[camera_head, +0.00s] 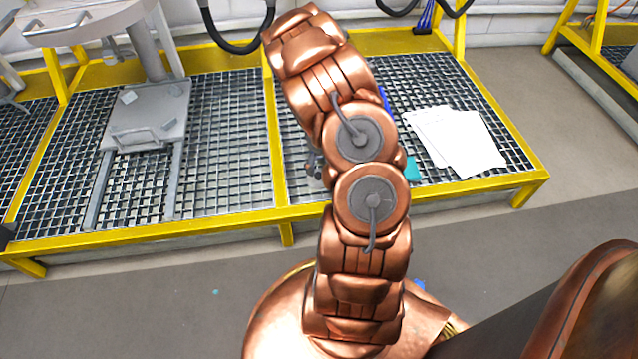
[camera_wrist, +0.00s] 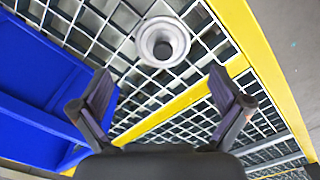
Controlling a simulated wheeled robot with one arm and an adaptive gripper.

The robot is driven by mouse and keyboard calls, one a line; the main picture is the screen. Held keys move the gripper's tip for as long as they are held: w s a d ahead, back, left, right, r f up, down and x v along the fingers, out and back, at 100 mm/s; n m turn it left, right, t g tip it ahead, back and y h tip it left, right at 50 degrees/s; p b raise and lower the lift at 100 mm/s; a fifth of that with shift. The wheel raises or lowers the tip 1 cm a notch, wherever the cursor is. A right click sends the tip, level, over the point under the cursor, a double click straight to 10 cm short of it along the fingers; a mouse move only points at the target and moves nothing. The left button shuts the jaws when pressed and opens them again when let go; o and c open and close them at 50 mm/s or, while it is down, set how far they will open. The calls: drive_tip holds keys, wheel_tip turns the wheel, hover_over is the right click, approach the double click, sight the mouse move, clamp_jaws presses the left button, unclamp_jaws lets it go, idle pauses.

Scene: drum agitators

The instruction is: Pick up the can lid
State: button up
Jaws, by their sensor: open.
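In the wrist view a round, pale grey-white piece with a flared rim and a dark centre (camera_wrist: 162,41) lies on the metal grating. It may be the can lid, but I cannot tell for sure. My gripper (camera_wrist: 160,80) is open, with nothing between its fingers. The round piece appears beyond the fingertips, toward the top of the picture, apart from them. In the head view my arm hides most of the gripper and the spot under it, and I cannot make out the lid there.
A yellow-framed grating platform (camera_head: 420,187) bears white papers (camera_head: 470,150) at right. A grey stand with a plate (camera_head: 150,115) is at left. A teal item (camera_head: 412,168) lies beside my arm. A large blue object (camera_wrist: 40,85) fills the wrist view's left side.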

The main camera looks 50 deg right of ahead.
sight(319, 175)
drive_tip(key=shift+w+a+f+b, duration=0.15)
drive_tip(key=shift+f+b, duration=0.55)
drive_tip(key=shift+f, duration=1.15)
drive_tip(key=shift+w+a+f+b, duration=0.1)
drive_tip(key=shift+f+b, duration=0.6)
drive_tip(key=shift+f, duration=1.1)
drive_tip(key=c, duration=1.1)
drive_tip(key=shift+s, duration=0.1)
